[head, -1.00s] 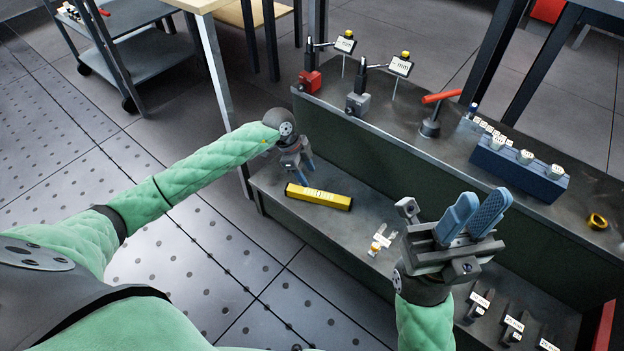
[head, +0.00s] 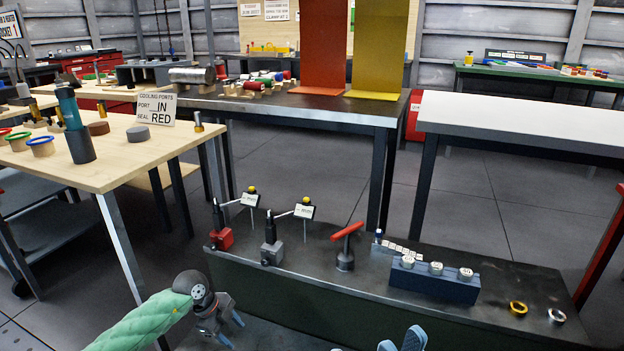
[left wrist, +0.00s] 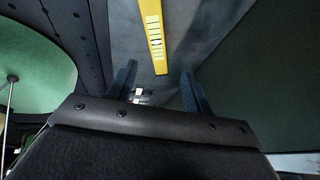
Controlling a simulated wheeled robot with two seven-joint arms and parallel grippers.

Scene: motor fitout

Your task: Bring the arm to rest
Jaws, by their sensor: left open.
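My left arm comes in at the lower left of the head view, and its left gripper (head: 232,333) hangs by the near face of the dark bench. In the left wrist view the two fingers of the left gripper (left wrist: 158,88) stand apart with nothing between them. A yellow bar with a pale label (left wrist: 154,35) lies beyond the fingertips, apart from them. Only the blue fingertips of my right gripper (head: 402,341) show at the bottom edge of the head view; the rest is out of frame, and its opening is unclear.
The dark bench (head: 330,285) carries a red-based stand (head: 221,238), a grey-based stand (head: 271,252), a red-handled tool (head: 346,248), a blue block (head: 434,281) and two rings. A wooden table (head: 110,165) stands left. A white-topped table (head: 520,120) stands behind right.

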